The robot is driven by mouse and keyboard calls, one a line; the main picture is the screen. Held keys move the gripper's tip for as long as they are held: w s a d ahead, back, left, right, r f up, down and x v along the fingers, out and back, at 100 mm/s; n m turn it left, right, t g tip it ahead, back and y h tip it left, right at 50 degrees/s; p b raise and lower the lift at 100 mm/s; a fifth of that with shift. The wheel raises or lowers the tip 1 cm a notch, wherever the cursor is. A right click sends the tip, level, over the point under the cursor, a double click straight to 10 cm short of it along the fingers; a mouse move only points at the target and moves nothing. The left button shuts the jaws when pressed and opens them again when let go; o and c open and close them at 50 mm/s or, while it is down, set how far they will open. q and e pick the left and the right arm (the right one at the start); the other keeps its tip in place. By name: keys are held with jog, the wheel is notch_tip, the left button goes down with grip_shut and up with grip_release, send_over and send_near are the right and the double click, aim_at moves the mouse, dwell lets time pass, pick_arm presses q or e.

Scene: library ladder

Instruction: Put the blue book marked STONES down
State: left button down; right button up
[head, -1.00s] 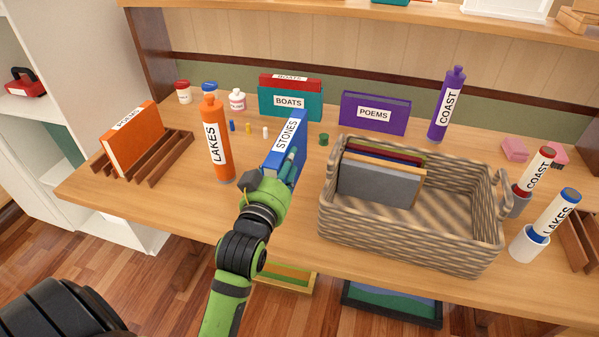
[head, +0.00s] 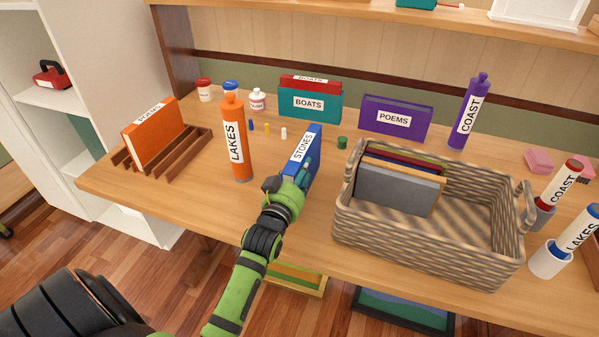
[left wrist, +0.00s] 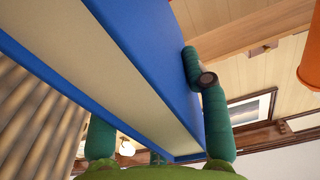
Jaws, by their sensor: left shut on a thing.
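The blue book marked STONES (head: 303,149) is upright over the middle of the wooden table, between the orange LAKES bottle and the wicker basket. My left gripper (head: 296,178) is shut on its near end. In the left wrist view the blue book (left wrist: 160,60) fills the middle, with a green finger (left wrist: 207,100) on its right side and another partly hidden at the left. I cannot tell whether the book's lower edge touches the table (head: 215,210). My right gripper is not in view.
The orange LAKES bottle (head: 235,140) stands close left of the book. The wicker basket (head: 420,245), holding several books, is close right. BOATS books (head: 308,103) and a purple POEMS book (head: 394,118) stand behind. Small coloured pegs and a green cap (head: 342,142) lie nearby.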

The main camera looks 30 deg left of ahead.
pick_arm(q)
jog(key=c, duration=0.6)
grip_release()
jog(key=shift+f, duration=0.1)
jog(key=shift+c, duration=0.2)
